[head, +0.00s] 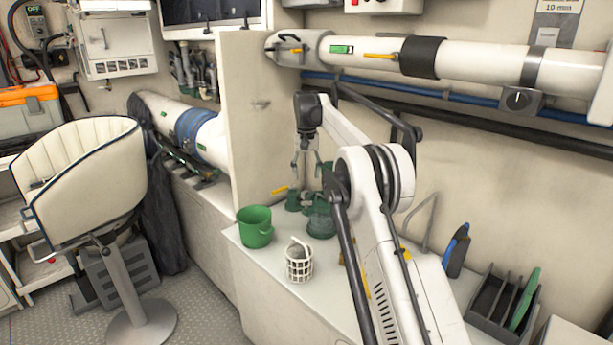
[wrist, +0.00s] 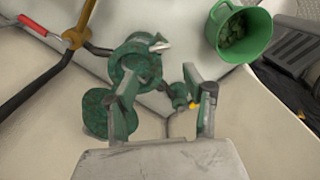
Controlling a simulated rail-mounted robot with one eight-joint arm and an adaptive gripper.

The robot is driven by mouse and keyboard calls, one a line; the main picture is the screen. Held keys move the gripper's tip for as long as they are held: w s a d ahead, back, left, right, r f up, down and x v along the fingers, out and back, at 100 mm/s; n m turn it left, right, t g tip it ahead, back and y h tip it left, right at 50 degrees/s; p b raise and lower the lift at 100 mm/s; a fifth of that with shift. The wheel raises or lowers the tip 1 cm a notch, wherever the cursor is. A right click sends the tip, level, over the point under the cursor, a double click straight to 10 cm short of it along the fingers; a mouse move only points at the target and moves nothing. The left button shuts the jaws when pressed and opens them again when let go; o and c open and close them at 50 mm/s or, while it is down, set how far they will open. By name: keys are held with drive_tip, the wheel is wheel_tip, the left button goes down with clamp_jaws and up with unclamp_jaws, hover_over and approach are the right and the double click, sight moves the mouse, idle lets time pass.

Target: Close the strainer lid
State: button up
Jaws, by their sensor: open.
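The green strainer (head: 320,218) stands on the white bench. In the wrist view its round body (wrist: 138,58) is seen from above, with a pale metal piece across its top. A flat round green part (wrist: 95,112), which looks like the lid, sits beside the body, swung away from its top. It is partly hidden by my left finger. My gripper (head: 307,172) hangs just above the strainer. In the wrist view my gripper (wrist: 162,92) has its fingers wide apart, with nothing held between them. I cannot tell whether a finger touches the lid.
A green bucket (head: 255,228) stands left of the strainer; in the wrist view it (wrist: 240,32) holds dark green debris. A white basket (head: 299,262) stands in front. A smaller green fitting (head: 293,200) is near the upright panel (head: 252,120). A yellow valve (wrist: 72,38) adjoins black hoses.

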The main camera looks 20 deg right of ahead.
sight(307, 204)
drive_tip(key=shift+c, duration=0.8)
wheel_tip(307, 204, down, 12)
drive_tip(key=n+p, duration=0.5)
drive_tip(key=n, duration=1.3)
drive_tip(key=shift+c, duration=0.3)
clamp_jaws()
